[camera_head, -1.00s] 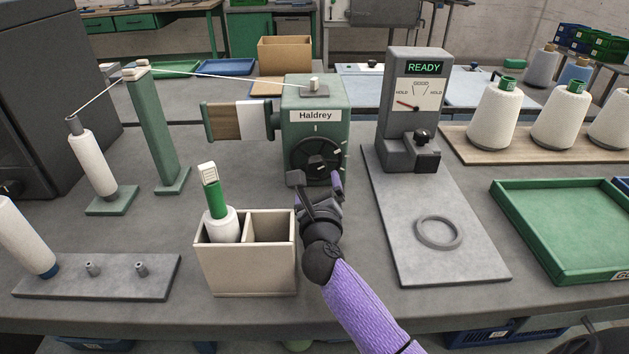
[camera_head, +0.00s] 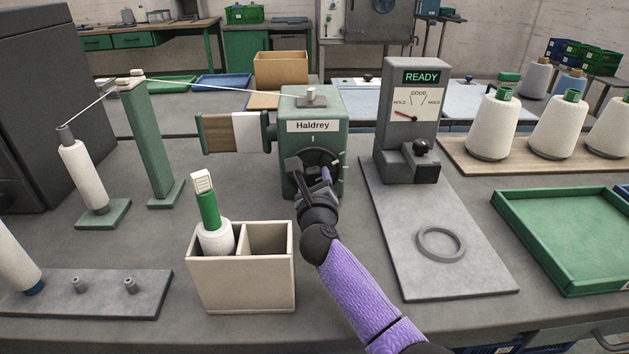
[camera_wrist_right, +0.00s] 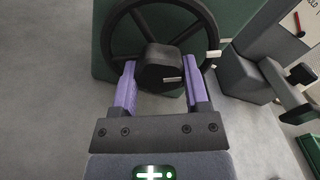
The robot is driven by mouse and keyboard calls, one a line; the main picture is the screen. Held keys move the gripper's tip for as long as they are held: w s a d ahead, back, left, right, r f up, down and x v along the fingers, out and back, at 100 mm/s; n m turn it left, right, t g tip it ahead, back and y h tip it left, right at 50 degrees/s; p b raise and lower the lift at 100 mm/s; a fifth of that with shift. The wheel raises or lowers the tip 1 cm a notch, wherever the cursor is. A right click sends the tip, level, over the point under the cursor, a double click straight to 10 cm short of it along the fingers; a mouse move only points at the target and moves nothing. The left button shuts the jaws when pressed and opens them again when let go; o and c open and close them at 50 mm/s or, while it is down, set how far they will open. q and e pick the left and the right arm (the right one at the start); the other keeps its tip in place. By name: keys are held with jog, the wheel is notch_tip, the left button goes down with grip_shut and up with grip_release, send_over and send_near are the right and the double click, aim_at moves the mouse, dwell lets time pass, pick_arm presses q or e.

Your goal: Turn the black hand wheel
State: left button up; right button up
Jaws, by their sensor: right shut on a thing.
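The black hand wheel (camera_head: 322,156) is on the front of the green winder (camera_head: 334,106) labelled "Haldrey". It is spoked, with a blocky black hub (camera_wrist_right: 160,62) that shows in the right wrist view. My right gripper (camera_head: 311,174) is at the wheel, with its dark hand covering much of it in the head view. In the right wrist view, its two purple fingers (camera_wrist_right: 158,80) stand on either side of the hub and are shut on it. A pale mark shows on the hub and another near the rim. My left gripper is not in view.
A beige two-compartment box (camera_head: 240,285) with a green-topped yarn piece stands in front of the winder. A grey gauge stand (camera_head: 411,125) reading "READY" is close on the right, with a grey ring (camera_head: 440,243) on its base. A green tray (camera_head: 565,275) lies farther right.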

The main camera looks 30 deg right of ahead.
grip_shut()
jog(key=shift+r+n+p, duration=0.2)
jog(key=shift+n+p, duration=0.7)
jog(key=shift+p, duration=0.15)
jog(key=n+p, duration=0.2)
jog(key=shift+n, duration=0.3)
jog(key=shift+n+p, duration=0.7)
jog(key=shift+n, duration=0.2)
jog(key=shift+n+p, duration=0.45)
jog(key=shift+n, duration=0.35)
jog(key=shift+f+n+p, duration=0.1)
jog(key=shift+n+p, duration=0.25)
jog(key=shift+n, duration=0.45)
jog(key=shift+n+p, duration=0.35)
jog(key=shift+n, duration=0.55)
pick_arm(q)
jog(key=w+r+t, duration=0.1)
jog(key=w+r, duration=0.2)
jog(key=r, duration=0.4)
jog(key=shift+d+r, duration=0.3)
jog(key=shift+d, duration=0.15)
pick_arm(e)
jog(key=shift+n, duration=0.5)
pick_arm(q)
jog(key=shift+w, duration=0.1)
pick_arm(e)
jog(key=shift+f, duration=0.1)
